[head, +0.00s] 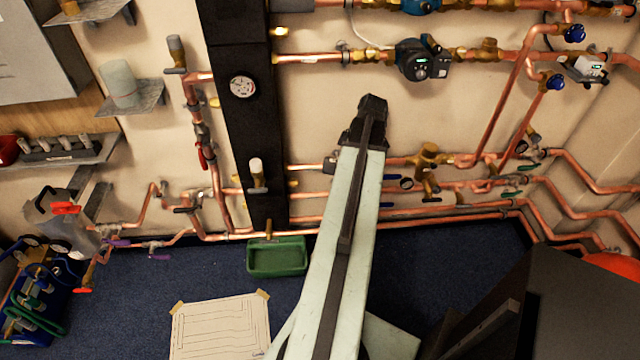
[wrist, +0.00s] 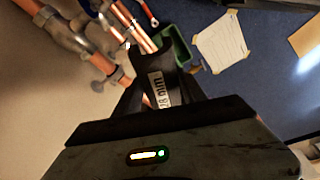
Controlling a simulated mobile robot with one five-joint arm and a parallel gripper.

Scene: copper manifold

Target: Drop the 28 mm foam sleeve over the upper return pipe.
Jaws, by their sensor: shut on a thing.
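A dark foam sleeve (wrist: 160,62) with a pale "28 mm" label shows in the wrist view. My gripper (wrist: 160,90) is shut on it, with one dark finger on each side. The sleeve is apart from the pipes as far as I can see. In the head view my gripper (head: 372,106) is at the end of the raised arm, in front of the wall, and the sleeve cannot be told from it. Copper pipes run across the wall above (head: 310,57) and below (head: 310,194) my gripper. I cannot tell which one is the upper return pipe.
A pump (head: 420,62) sits on the upper pipe run, right of my gripper. A black column with a gauge (head: 243,87) stands left. A green tray (head: 277,258) and a paper drawing (head: 220,326) lie on the blue floor. A dark box (head: 585,305) stands at lower right.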

